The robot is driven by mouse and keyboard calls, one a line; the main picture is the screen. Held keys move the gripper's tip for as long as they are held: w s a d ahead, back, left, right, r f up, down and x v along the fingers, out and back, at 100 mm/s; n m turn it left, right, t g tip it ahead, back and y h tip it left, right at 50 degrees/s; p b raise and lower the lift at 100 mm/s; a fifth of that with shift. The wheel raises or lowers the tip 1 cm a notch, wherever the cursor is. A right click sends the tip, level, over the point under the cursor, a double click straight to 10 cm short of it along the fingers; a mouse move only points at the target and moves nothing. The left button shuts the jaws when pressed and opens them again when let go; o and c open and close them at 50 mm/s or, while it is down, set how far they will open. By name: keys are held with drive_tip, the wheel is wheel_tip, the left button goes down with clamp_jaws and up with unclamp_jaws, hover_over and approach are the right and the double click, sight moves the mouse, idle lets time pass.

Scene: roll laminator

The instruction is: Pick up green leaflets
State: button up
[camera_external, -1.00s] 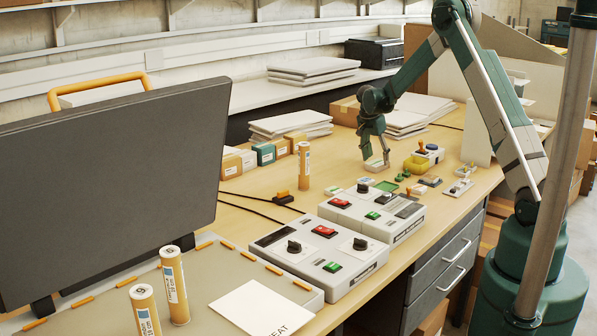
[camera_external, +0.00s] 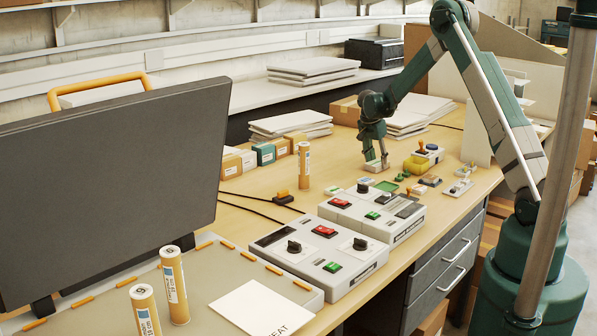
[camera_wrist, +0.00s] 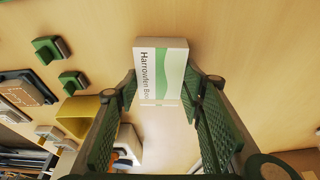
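The stack appears to rest on the table.
A yellow container (camera_external: 418,164) stands right of the gripper. A green flat piece (camera_external: 387,186) and small green items (camera_external: 416,189) lie in front. Control boxes (camera_external: 330,247) stand nearer the camera. White stacks (camera_external: 290,124) lie behind. Bare wood surrounds the leaflets' far side.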

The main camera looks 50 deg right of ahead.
sight(377, 162)
drive_tip(key=shift+c, duration=1.3)
wheel_tip(377, 162, up, 10)
